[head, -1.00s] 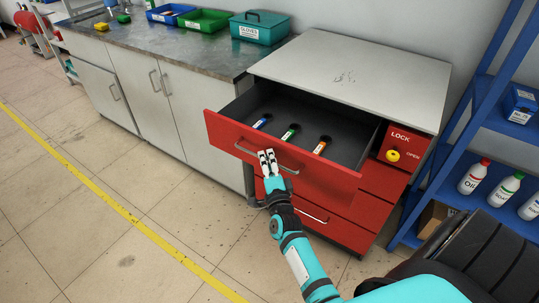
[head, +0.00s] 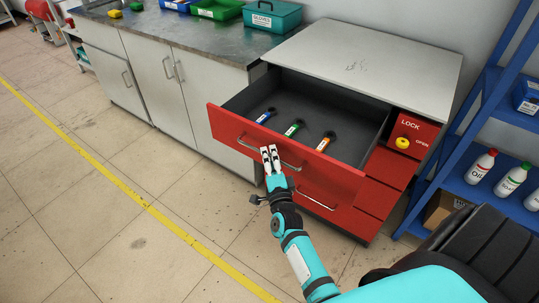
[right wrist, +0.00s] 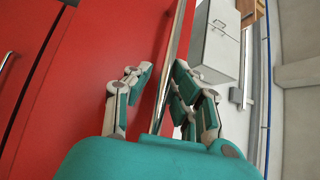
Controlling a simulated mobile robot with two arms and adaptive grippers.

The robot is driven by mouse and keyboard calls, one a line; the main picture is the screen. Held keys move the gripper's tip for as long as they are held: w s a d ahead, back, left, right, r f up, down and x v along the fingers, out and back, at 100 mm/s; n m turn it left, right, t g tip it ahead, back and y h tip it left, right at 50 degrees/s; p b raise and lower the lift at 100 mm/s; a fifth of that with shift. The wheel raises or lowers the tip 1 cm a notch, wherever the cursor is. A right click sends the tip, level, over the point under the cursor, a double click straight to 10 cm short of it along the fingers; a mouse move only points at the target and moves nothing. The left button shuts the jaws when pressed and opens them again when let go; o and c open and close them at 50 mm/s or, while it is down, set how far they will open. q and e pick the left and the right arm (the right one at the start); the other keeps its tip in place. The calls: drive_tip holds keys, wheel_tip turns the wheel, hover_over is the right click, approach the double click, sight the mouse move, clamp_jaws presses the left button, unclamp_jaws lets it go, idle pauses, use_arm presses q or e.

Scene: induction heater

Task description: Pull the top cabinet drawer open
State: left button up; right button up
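The red top drawer (head: 285,155) of the cabinet stands well out, with its dark inside showing. Its silver handle (head: 247,144) runs along the front; it also shows in the right wrist view (right wrist: 180,30). My right gripper (head: 270,150) is at the handle near its middle. In the right wrist view its two fingers (right wrist: 162,85) stand apart on either side of the handle bar, with a gap beside the bar; whether a finger touches it is unclear. My left gripper is not in view.
The drawer holds a blue-labelled (head: 265,116), a green-labelled (head: 293,129) and an orange-labelled item (head: 325,142). A yellow lock knob (head: 402,142) is right of the drawer. A blue shelf (head: 470,130) stands at right. The floor at left is clear.

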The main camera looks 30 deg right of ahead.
drive_tip(key=shift+o, duration=1.3)
drive_tip(key=shift+d+r, duration=0.1)
drive_tip(key=v, duration=1.2)
drive_tip(key=shift+w, duration=0.1)
drive_tip(key=s+a+f+n+g+y, duration=0.3)
drive_tip(key=a+f+n, duration=0.1)
drive_tip(key=f, duration=0.6)
drive_tip(key=s+a+f+n+g+y, duration=0.25)
drive_tip(key=f+n, duration=0.25)
drive_tip(key=f, duration=0.5)
drive_tip(key=s+a+f+n+g+y, duration=0.2)
drive_tip(key=s+a+f+n, duration=0.2)
drive_tip(key=f, duration=0.6)
drive_tip(key=s+d+f+n+g, duration=0.2)
drive_tip(key=s+f+n+g, duration=0.2)
drive_tip(key=s+f, duration=0.4)
drive_tip(key=s+d+f+n+g, duration=0.3)
drive_tip(key=s+f+n+g, duration=0.2)
drive_tip(key=s, duration=1.4)
wheel_tip(320, 180, down, 3)
drive_tip(key=shift+n, duration=0.7)
